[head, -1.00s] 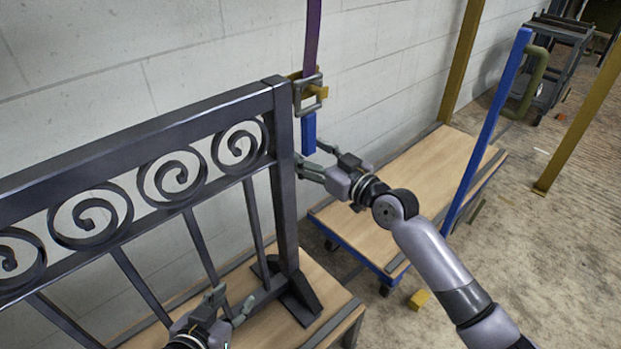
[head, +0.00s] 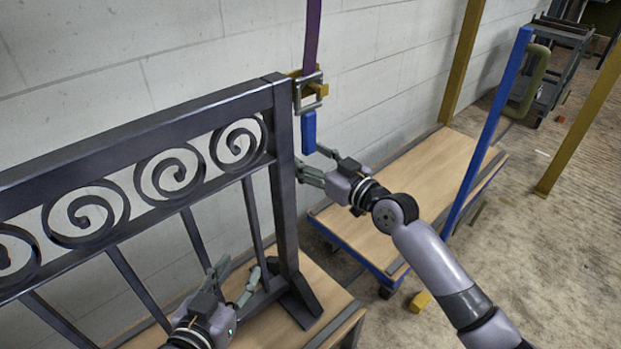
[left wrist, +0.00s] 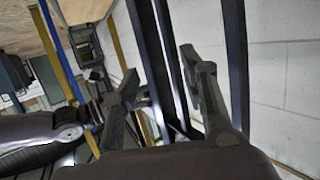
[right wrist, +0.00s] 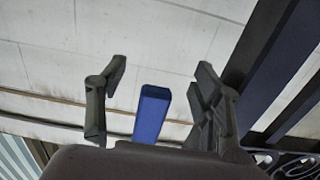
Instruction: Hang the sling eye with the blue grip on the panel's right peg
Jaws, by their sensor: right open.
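The sling eye (head: 298,93) is a square metal ring under a purple strap (head: 312,35), at the panel's right post (head: 284,180). A yellow peg (head: 318,90) crosses the ring; its tip shows in front of the ring's right side. The blue grip (head: 309,132) hangs below the ring. My right gripper (head: 314,162) is open just below the grip. In the right wrist view, the blue grip (right wrist: 151,114) stands between the spread fingers, apart from both. My left gripper (head: 240,280) is open low by the panel; in its wrist view, dark panel bars (left wrist: 172,65) show between the fingers.
The panel, with scrolls (head: 168,173), stands on a wooden-topped base (head: 330,290). A wooden-decked cart (head: 430,170) with a blue post (head: 490,125) is on the right. Yellow posts (head: 462,60) and a dark trolley (head: 555,65) stand farther back. Pale block wall lies behind.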

